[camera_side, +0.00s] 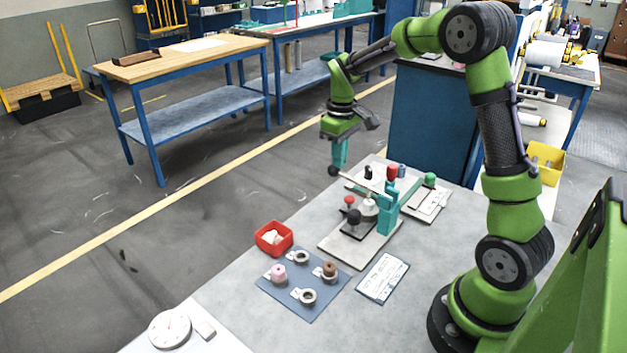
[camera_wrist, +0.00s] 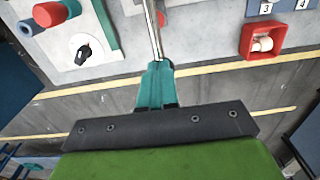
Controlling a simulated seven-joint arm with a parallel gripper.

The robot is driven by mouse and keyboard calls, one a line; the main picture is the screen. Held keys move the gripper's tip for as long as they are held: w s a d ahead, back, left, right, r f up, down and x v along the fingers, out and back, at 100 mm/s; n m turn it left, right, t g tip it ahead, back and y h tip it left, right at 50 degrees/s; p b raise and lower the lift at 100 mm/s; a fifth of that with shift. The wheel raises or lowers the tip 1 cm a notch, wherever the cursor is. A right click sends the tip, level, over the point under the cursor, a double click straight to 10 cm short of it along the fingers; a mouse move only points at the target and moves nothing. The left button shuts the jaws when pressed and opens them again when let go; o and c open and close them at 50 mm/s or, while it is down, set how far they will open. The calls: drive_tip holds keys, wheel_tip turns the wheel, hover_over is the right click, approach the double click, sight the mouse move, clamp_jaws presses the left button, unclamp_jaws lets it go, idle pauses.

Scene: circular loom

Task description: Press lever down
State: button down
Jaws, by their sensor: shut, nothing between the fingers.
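The lever (camera_side: 354,185) is a thin metal rod that runs from the teal press (camera_side: 386,215) out to the left and slightly up. A black ball knob (camera_side: 333,171) is at its free end, past the edge of the press's base plate. My gripper (camera_side: 339,163) is shut and empty, pointing down right at the knob end of the lever. In the wrist view the rod (camera_wrist: 153,28) runs from the top edge to my teal fingertips (camera_wrist: 158,66), which hide its end and the knob. I cannot tell whether the fingers touch the lever.
A red bin (camera_side: 260,246) with pale pieces and a blue mat (camera_side: 304,313) with rings, a pink piece and a brown piece lie in front of the press. A printed card (camera_side: 383,278) and a round dial (camera_side: 169,329) lie nearby.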

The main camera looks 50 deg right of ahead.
drive_tip(key=shift+r, duration=2.75)
drive_tip(key=s+a+r+m+t+y, duration=0.1)
drive_tip(key=s+a+r+m+t, duration=0.1)
drive_tip(key=s+a, duration=0.6)
drive_tip(key=s+a+r+m+t+y, duration=0.1)
drive_tip(key=s+a+r+m+t, duration=0.1)
drive_tip(key=s+a+t, duration=0.3)
drive_tip(key=s+a+r, duration=0.1)
drive_tip(key=s+a, duration=0.3)
drive_tip(key=shift+a+r, duration=0.15)
drive_tip(key=shift+r, duration=0.1)
drive_tip(key=c, duration=1.8)
unclamp_jaws()
